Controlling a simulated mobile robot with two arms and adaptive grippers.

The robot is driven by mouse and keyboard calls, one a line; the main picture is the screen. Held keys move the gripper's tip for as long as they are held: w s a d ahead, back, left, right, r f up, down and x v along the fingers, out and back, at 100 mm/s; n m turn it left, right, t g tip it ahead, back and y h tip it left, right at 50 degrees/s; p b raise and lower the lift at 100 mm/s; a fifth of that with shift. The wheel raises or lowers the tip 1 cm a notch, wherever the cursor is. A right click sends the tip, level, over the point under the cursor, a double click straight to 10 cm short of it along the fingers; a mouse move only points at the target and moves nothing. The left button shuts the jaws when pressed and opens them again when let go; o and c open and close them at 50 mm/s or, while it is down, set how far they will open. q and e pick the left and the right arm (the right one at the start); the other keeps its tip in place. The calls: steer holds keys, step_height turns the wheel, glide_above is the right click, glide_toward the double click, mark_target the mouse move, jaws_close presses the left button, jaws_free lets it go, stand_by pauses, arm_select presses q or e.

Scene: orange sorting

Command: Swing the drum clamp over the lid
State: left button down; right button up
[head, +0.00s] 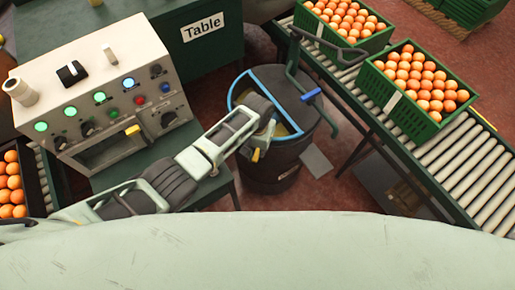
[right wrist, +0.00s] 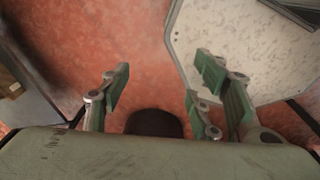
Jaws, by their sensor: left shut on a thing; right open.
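The dark drum (head: 283,172) stands in the middle of the head view. Its top has a blue-edged opening (head: 243,79) on the left and a dark lid section (head: 290,88) on the right. A green bent bar (head: 292,62), which looks like the clamp, stands at the right of the top, with a blue grip (head: 310,96) near it. My left gripper (head: 257,146) is over the front of the drum, shut on a small part with yellow showing; the arm hides most of it. My right gripper (right wrist: 158,95) is open and empty in the right wrist view.
A roller conveyor (head: 465,160) with green crates of oranges (head: 377,80) runs on the right. A control box (head: 100,75) sits on a green table at left. A grey plate (head: 316,161) lies on the red floor by the drum.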

arm_select(q)
steer(key=shift+d+r+n, duration=0.1)
steer(key=shift+d+n, duration=0.15)
steer(key=shift+n, duration=0.35)
arm_select(e)
steer(key=shift+w+a+r, duration=0.1)
steer(key=shift+a+r, duration=0.2)
steer(key=shift+a, duration=0.55)
steer(key=shift+d, duration=0.3)
arm_select(q)
steer(key=c, duration=1.7)
jaws_free()
arm_select(e)
steer(key=shift+d, duration=0.2)
steer(key=shift+s, duration=0.2)
arm_select(q)
step_height(320, 180, up, 12)
steer(key=shift+f, duration=0.1)
arm_select(e)
steer(key=shift+w+a, duration=0.15)
